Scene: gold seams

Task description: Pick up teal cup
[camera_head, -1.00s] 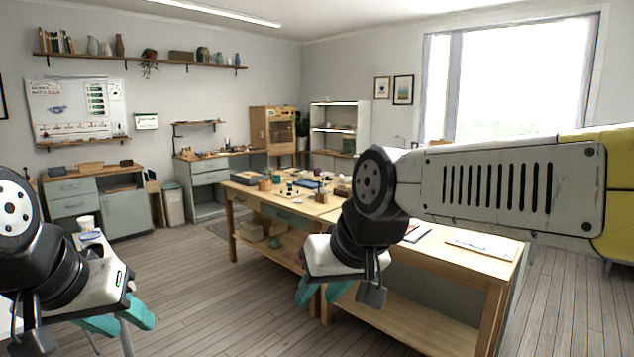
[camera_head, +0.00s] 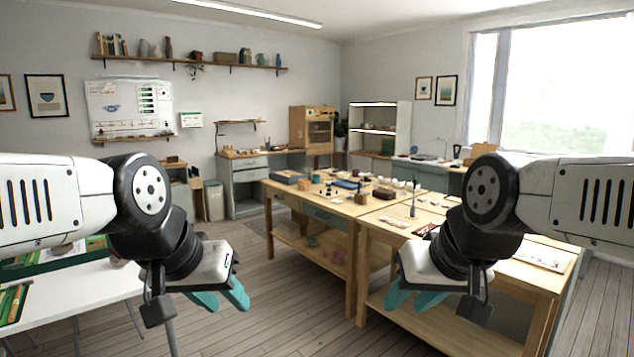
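I cannot make out a teal cup with certainty. A small teal item (camera_head: 312,241) sits on the lower shelf of the wooden worktable, too small to identify. A small dark teal item (camera_head: 316,178) is among the things on the tabletop. My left gripper (camera_head: 222,300) has teal fingers, apart and empty, over the floor at lower left of centre. My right gripper (camera_head: 408,299) also has its teal fingers apart and empty, in front of the near table. Both are well short of the small teal items.
The wooden worktable (camera_head: 283,197) holds many small things, with a near table (camera_head: 480,262) adjoining it. A white table (camera_head: 82,295) with green trays is at lower left. Cabinets, a bin (camera_head: 214,200) and a wall shelf stand behind. Open floor (camera_head: 275,325) lies between my grippers.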

